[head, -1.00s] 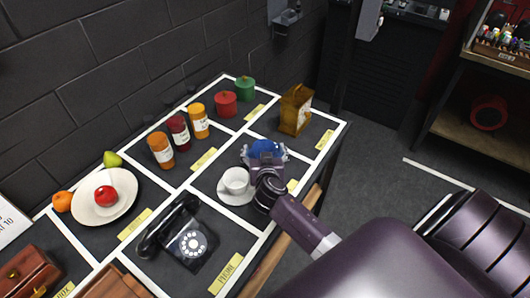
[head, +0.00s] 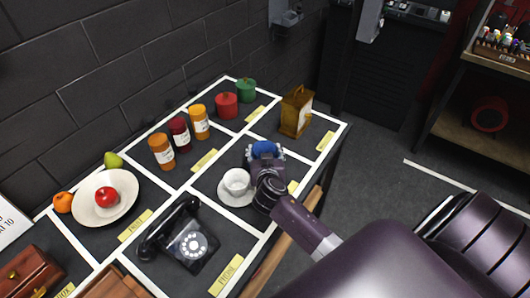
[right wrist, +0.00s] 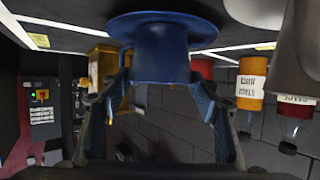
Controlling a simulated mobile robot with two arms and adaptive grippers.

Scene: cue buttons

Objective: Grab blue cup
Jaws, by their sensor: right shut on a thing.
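The blue cup (head: 265,149) stands in a tray section on the table, mostly hidden behind my right gripper (head: 264,158) in the head view. In the right wrist view, which looks upside down, the blue cup (right wrist: 162,55) sits at a wide blue saucer (right wrist: 160,22). There my right gripper (right wrist: 166,80) has one finger on each side of the cup and is shut on it. A white cup (head: 236,181) on a white saucer is just left of the gripper. My left gripper is in neither view.
A black telephone (head: 186,240) is in front of the white cup. An amber box (head: 296,111) stands behind the blue cup. Several jars (head: 180,134) and a plate (head: 105,197) with a red fruit are to the left. Open floor (head: 370,175) lies to the right.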

